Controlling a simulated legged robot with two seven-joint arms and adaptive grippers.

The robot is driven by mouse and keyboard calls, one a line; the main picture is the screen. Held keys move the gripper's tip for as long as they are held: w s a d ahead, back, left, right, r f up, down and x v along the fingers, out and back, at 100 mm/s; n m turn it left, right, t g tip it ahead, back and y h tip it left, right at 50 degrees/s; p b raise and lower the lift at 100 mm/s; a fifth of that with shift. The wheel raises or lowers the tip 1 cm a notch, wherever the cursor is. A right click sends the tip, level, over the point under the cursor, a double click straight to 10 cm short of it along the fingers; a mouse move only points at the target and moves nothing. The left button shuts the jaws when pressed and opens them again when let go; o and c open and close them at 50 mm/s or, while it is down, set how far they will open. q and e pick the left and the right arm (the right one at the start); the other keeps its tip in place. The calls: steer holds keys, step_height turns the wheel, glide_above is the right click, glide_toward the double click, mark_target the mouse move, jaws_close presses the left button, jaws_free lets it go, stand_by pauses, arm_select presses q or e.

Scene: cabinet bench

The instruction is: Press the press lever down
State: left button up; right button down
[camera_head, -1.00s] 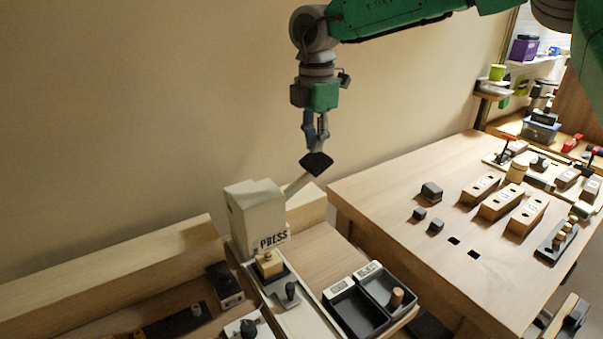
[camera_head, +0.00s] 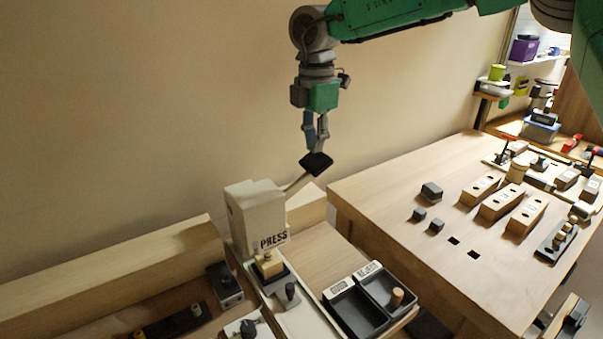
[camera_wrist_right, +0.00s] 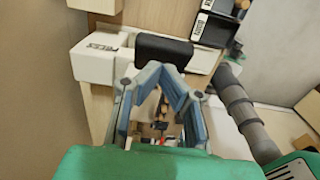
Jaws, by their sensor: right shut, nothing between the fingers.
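The white press (camera_head: 256,215), marked PRESS, stands on the near bench. Its lever (camera_head: 298,184) slants up to the right and ends in a black grip (camera_head: 316,164). My right gripper (camera_head: 317,149) points down with its shut, empty fingertips at the top of the black grip; I cannot tell whether they touch. In the wrist view the black grip (camera_wrist_right: 163,49) lies just past the fingertips (camera_wrist_right: 160,68), with the press (camera_wrist_right: 95,58) to its left. A wooden block (camera_head: 267,266) sits at the foot of the press. My left gripper is not in view.
Two black trays (camera_head: 345,316) stand at the bench's front right, one holding a wooden peg (camera_head: 397,297). A second table (camera_head: 385,195) at the right bears several blocks. The wall is close behind the press. The air right of the lever is clear.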

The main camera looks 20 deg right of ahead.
mark_target(318, 156)
steer(key=shift+f, duration=0.2)
steer(key=shift+f, duration=0.95)
steer(key=shift+d+f+b, duration=0.4)
steer(key=shift+d+f, duration=0.05)
steer(key=shift+f, duration=0.55)
steer(key=shift+d+f, duration=0.35)
steer(key=shift+f, duration=0.65)
